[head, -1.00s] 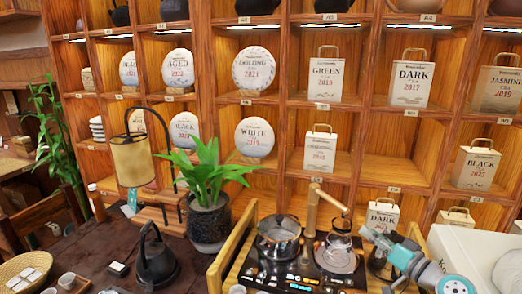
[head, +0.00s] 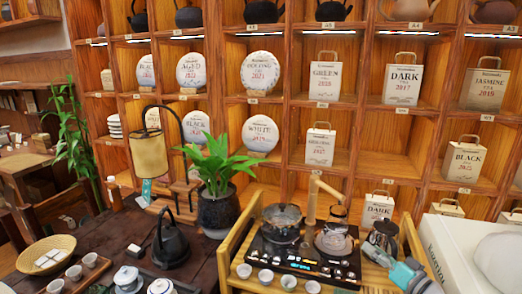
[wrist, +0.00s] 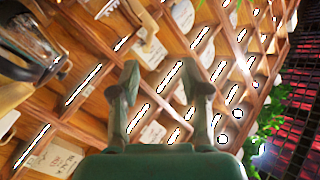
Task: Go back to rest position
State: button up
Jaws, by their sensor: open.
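My gripper (wrist: 165,95) is open and empty in the wrist view, its two fingers apart with the wooden shelf behind them. In the head view my arm shows only at the lower right edge, in front of the tea stove, and my gripper's fingers cannot be made out there.
A tea stove (head: 300,257) with glass pots and several small cups stands low at the centre right. A white box (head: 440,245) is at the right. A potted plant (head: 217,205), a black kettle (head: 171,240) and a basket (head: 45,255) are on the left table.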

jog(key=s+a+f+m+h, duration=0.1)
jog(key=s+a+f+h, duration=0.15)
jog(key=s+f, duration=0.4)
jog(key=s+a+f+m+h, duration=0.2)
jog(key=s+a+f, duration=0.15)
jog(key=f, duration=0.55)
jog(key=s+a+f+g+h, duration=0.1)
jog(key=s+f, duration=0.3)
jog(key=s, duration=0.4)
jog(key=s+a+f+h, duration=0.2)
jog(key=s+f, duration=0.2)
jog(key=s, duration=0.3)
jog(key=s+a+r+n+h, duration=0.1)
jog(key=s+a+r+n, duration=0.1)
jog(key=s, duration=1.5)
jog(key=s+a+r+n, duration=0.1)
jog(key=s+r+n, duration=0.2)
jog(key=s+r, duration=0.5)
jog(key=s+y, duration=0.1)
jog(key=s, duration=0.3)
jog(key=shift+s+a, duration=0.35)
jog(key=shift+a, duration=0.05)
